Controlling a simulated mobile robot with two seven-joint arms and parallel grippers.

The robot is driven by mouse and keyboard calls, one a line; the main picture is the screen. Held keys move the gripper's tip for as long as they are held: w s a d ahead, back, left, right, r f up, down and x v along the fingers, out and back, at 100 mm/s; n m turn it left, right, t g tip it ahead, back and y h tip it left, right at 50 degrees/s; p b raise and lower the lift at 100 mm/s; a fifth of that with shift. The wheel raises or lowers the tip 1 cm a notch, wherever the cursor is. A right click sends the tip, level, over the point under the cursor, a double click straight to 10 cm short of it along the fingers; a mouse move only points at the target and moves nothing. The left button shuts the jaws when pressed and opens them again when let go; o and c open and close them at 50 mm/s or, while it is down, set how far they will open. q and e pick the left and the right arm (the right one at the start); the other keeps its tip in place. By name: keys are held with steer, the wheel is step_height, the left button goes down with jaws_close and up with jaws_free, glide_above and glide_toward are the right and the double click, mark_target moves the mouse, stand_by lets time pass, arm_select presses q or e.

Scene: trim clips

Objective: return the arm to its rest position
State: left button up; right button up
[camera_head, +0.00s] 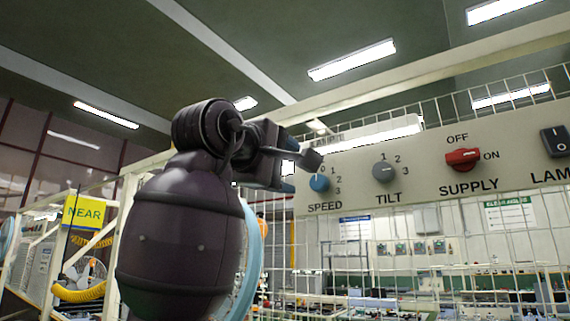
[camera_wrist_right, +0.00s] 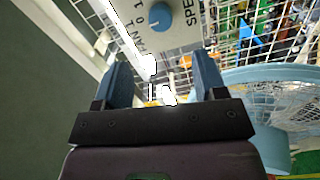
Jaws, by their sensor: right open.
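My right gripper (camera_head: 304,168) is in front of the left end of the beige control panel (camera_head: 425,150) in the head view, partly hidden by my own arm. In the right wrist view its two blue-grey fingers (camera_wrist_right: 162,76) stand apart with nothing between them. The blue SPEED knob (camera_head: 319,182) is just beside the gripper in the head view. It also shows beyond the fingertips in the wrist view (camera_wrist_right: 159,17), apart from them. My left gripper is in neither view.
The panel also carries a grey TILT knob (camera_head: 384,171), a red SUPPLY knob (camera_head: 463,158) and a black rocker switch (camera_head: 556,141). Wire mesh (camera_head: 440,230) lies below it. A light blue round fan guard (camera_wrist_right: 270,75) is close on the right. A yellow NEAR sign (camera_head: 84,212) is at left.

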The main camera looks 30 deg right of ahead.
stand_by(0.5)
